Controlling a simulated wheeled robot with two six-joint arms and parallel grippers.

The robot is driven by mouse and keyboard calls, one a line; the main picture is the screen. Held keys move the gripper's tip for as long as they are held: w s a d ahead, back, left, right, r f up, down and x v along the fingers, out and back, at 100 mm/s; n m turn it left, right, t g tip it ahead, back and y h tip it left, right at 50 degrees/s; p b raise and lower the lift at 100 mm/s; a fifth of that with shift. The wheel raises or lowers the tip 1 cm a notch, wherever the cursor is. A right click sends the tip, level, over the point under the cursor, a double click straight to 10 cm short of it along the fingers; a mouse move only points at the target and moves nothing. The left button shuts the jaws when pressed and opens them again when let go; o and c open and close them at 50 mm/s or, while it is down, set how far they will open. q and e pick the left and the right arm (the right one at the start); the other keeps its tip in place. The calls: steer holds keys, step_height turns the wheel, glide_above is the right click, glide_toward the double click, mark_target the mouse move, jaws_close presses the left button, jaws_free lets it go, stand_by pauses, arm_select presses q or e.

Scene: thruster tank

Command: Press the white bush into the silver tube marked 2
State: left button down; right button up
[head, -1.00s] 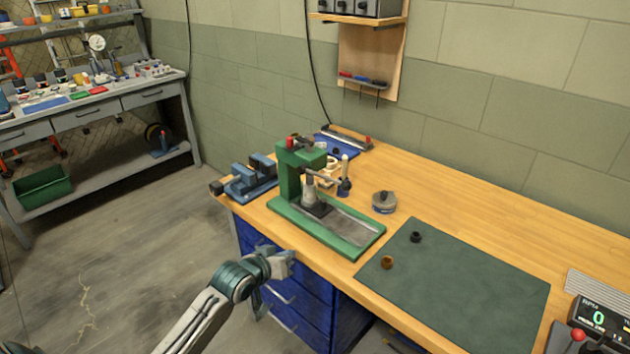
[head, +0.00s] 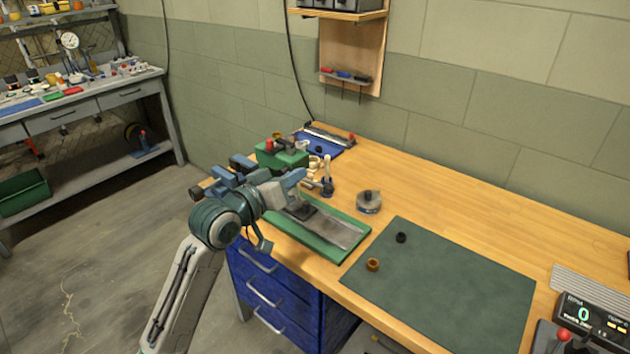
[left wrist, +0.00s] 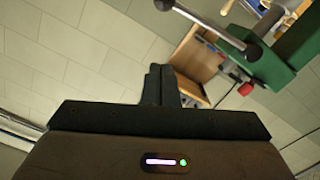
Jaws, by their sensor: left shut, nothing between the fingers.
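My left gripper (head: 296,182) is in front of the green press (head: 282,156) and hides much of it in the head view. In the left wrist view its fingers (left wrist: 161,85) are shut with nothing between them. The press body (left wrist: 275,60) and a grey lever with a dark ball end (left wrist: 252,52) show there, up and to the right of the fingers. The green press base (head: 345,236) lies on the bench. I cannot make out the white bush or a tube marked 2; the press's working area is behind my gripper. My right gripper is not in view.
A round grey pot (head: 369,203) stands right of the press. A dark green mat (head: 445,290) holds a black ring (head: 401,237) and a brown ring (head: 373,265). A digital readout (head: 583,315) is at the far right. The bench behind the mat is clear.

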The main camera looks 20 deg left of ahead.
mark_target(323, 187)
arm_select(q)
steer(key=w+d+f+p, duration=0.1)
steer(key=w+d+f, duration=0.2)
steer(key=shift+w+d+f+p, duration=0.2)
steer(key=shift+w+f+p, duration=0.15)
steer(key=shift+s+d+f, duration=0.1)
steer(key=shift+d+f, duration=0.1)
steer(key=shift+f, duration=0.55)
